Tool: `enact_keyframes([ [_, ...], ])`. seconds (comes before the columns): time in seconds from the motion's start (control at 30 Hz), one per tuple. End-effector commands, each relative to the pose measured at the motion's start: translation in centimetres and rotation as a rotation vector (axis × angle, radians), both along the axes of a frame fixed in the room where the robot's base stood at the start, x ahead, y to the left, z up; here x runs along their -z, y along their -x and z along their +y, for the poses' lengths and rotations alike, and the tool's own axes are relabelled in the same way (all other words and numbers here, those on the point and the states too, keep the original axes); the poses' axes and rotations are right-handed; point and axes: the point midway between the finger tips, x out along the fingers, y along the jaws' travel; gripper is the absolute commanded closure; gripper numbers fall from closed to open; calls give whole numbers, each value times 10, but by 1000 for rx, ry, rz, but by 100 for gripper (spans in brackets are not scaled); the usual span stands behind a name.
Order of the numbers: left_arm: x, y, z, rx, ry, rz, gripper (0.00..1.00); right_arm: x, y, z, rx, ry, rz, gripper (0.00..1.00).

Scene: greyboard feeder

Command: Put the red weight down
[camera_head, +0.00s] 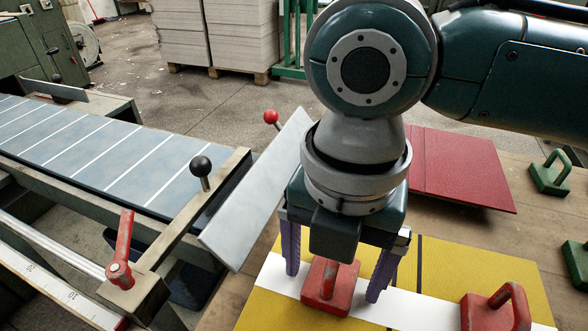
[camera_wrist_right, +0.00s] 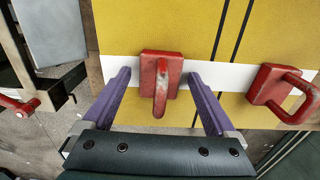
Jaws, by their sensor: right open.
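A red weight (camera_head: 328,286) with a worn handle rests on the white strip (camera_head: 414,308) across the yellow board (camera_head: 465,262). My right gripper (camera_head: 332,284) is open, with its purple fingers on either side of this weight and apart from it. In the right wrist view the same weight (camera_wrist_right: 161,78) sits between the fingertips (camera_wrist_right: 158,74), with gaps on both sides. A second red weight (camera_head: 497,307) stands on the strip to the right, and also shows in the right wrist view (camera_wrist_right: 280,88). My left gripper is not in view.
A tilted metal plate (camera_head: 257,190) and a feeder belt (camera_head: 95,150) lie to the left. A red board (camera_head: 458,167) lies behind on the table. Green weights (camera_head: 550,174) stand at the right edge. Stacked greyboard (camera_head: 240,35) is on the floor behind.

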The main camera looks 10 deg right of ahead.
Motion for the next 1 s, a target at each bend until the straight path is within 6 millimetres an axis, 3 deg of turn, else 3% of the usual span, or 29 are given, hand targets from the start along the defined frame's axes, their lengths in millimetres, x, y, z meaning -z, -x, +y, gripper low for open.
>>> enact_keyframes([
  [0.17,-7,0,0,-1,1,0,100,-23,-1,1,-1,-3,-4,8],
  [0.4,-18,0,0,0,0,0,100,-79,-1,0,-1,-2,-5,8],
  [0.6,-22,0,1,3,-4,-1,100,-112,-1,1,0,-2,-3,8],
  [1.0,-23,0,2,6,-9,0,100,-122,0,0,1,-1,0,8],
])
